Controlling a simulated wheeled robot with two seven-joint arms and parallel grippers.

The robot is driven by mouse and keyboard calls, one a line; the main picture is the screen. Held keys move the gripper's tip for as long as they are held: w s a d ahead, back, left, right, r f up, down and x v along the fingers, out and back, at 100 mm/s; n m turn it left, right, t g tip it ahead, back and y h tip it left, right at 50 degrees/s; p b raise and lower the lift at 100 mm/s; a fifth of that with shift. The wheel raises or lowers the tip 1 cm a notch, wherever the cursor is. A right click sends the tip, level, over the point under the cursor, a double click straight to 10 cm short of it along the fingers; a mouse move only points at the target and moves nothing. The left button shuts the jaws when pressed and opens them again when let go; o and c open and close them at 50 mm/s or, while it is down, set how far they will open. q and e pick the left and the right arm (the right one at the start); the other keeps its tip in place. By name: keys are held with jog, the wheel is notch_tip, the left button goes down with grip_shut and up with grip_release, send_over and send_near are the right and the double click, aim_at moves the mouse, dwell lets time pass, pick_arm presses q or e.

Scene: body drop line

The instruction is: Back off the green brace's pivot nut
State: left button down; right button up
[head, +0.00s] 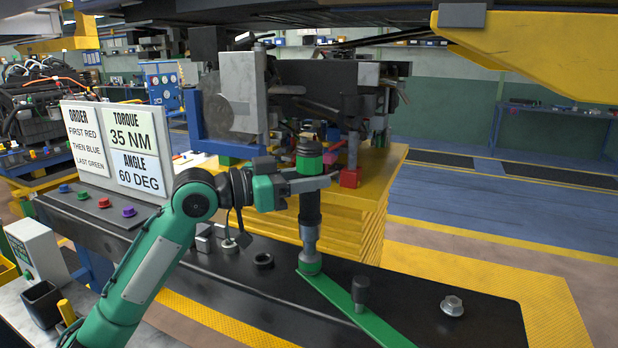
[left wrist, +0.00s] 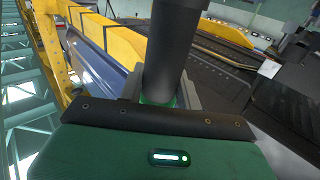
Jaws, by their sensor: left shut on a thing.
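The green brace (head: 350,306) is a flat bar lying slantwise on the black bench top. Its far end is under an upright tool (head: 309,213) with a green and black head, a dark body and a silver socket (head: 310,241). The socket stands over a green round part at the brace's end; the pivot nut itself is hidden there. My left gripper (head: 311,185) is shut around the tool's upper body. The dark tool body (left wrist: 168,52) also rises from between the jaws in the left wrist view. My right gripper is in neither view.
A black peg (head: 361,291) stands by the brace. A silver flanged nut (head: 452,306) lies on the black bench top (head: 410,296) at right, and a black ring (head: 263,261) lies left of the tool. Sign boards (head: 117,148) stand at left. Yellow stacked plates (head: 368,215) stand behind.

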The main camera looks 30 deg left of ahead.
aim_at(309, 151)
pick_arm(q)
jog(key=shift+d+f, duration=0.15)
jog(key=shift+f, duration=0.1)
jog(key=shift+w+r+p, duration=0.1)
jog(key=shift+r+p, duration=2.2)
jog(key=shift+r, duration=0.5)
jog(key=shift+f, duration=0.15)
